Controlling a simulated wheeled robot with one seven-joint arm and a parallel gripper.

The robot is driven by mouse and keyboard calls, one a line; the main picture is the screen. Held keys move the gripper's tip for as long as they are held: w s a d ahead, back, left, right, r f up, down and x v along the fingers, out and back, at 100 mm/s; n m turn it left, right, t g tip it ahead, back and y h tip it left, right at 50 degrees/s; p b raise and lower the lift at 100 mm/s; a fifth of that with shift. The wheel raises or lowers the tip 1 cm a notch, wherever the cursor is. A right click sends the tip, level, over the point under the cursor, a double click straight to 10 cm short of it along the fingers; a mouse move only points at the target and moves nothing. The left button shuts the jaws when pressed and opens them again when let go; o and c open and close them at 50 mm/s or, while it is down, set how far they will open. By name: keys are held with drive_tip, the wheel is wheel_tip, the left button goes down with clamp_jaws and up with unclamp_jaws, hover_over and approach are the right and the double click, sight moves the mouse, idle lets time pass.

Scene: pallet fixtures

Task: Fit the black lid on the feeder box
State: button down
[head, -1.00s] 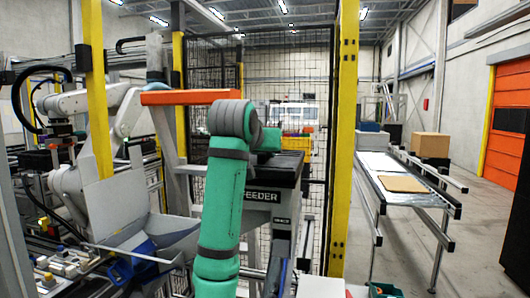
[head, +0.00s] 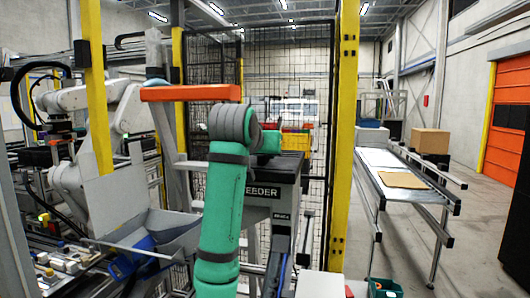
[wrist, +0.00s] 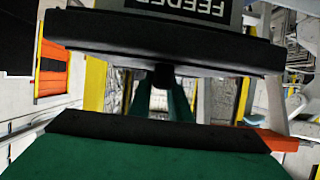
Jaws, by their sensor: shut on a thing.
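The grey feeder box (head: 262,209), marked FEEDER, stands behind my green arm in the head view. A black slab shape (head: 285,166) shows at its top, partly covered by my arm. In the wrist view the black lid (wrist: 165,38) is a wide dark slab across the upper part, with the FEEDER label (wrist: 188,7) just above it. My gripper (wrist: 163,76) is small and dark at the lid's edge, shut on the lid; the fingertips are hard to make out. The head view hides the gripper behind my arm. I cannot tell whether the lid touches the box rim.
An orange bar (head: 190,93) lies close to the left of my arm. A yellow post (head: 344,140) stands to the right, with mesh fencing behind the box. A blue bin (head: 145,258) is at lower left.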

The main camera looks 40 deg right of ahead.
drive_tip(key=c, duration=1.6)
unclamp_jaws()
drive_tip(key=shift+c, duration=0.2)
drive_tip(key=shift+o, duration=0.4)
drive_tip(key=shift+f, duration=0.1)
drive_tip(key=v, duration=1)
drive_tip(key=shift+s+a+r, duration=0.2)
drive_tip(key=shift+a+r, duration=0.05)
drive_tip(key=shift+a, duration=0.05)
